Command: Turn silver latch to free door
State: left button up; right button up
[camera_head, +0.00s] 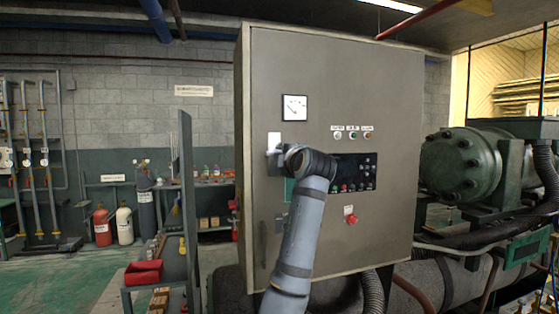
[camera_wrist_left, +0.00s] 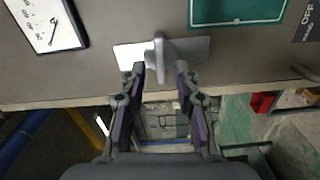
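The grey cabinet door (camera_head: 350,90) is shut and faces me. The silver latch (camera_head: 273,139) sits near its left edge, partly hidden by my left gripper (camera_head: 272,154). In the left wrist view the latch (camera_wrist_left: 159,57) is a pale plate with a raised handle. My left gripper (camera_wrist_left: 160,68) is open there, with one fingertip on each side of the handle and a visible gap on both sides. Whether the fingertips touch the door (camera_wrist_left: 150,15) cannot be told. My right gripper is in neither view.
A gauge (camera_head: 294,108) is above the latch and a button panel (camera_head: 357,172) to its right, with a red knob (camera_head: 352,219) lower down. Green machinery (camera_head: 465,165) stands right of the cabinet. A shelf with a red bin (camera_head: 143,273) stands left; green floor there is open.

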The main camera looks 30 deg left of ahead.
pick_arm(q)
jog(key=b+v, duration=0.2)
jog(key=v, duration=0.4)
jog(key=shift+s+d, duration=0.25)
jog(key=shift+d, duration=0.05)
